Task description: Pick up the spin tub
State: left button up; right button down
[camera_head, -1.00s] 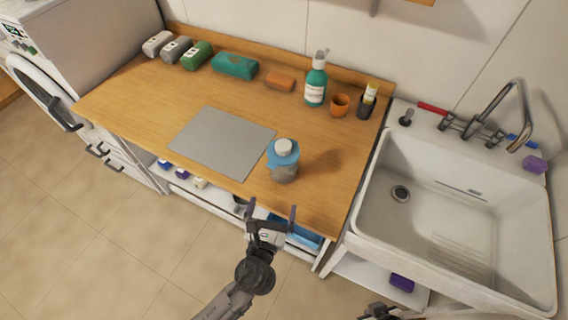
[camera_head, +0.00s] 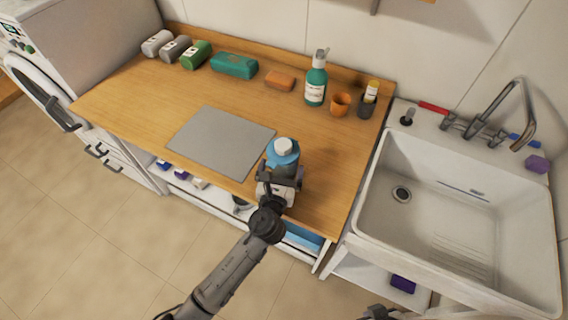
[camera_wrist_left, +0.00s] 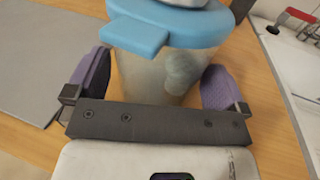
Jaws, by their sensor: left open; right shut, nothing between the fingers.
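The spin tub is a see-through jar with a blue collar and white knob (camera_head: 284,150). It stands upright on the wooden counter, right of the grey mat. In the left wrist view its blue lid (camera_wrist_left: 150,35) and clear body (camera_wrist_left: 150,80) fill the middle. My left gripper (camera_head: 283,178) is at the tub's near side. In the left wrist view its purple fingers (camera_wrist_left: 155,85) are open, one on each side of the clear body, below the blue lid. Whether they touch it I cannot tell. My right gripper (camera_head: 380,312) shows only partly at the bottom edge.
The grey mat (camera_head: 222,140) lies left of the tub. A white sink (camera_head: 455,215) is to the right.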

pick_arm(q)
jog(key=shift+w+d, duration=0.15)
jog(key=shift+w, duration=0.55)
jog(key=shift+c, duration=1.3)
jog(key=c, duration=0.5)
jog(key=shift+c, duration=0.2)
jog(key=shift+r, duration=0.1)
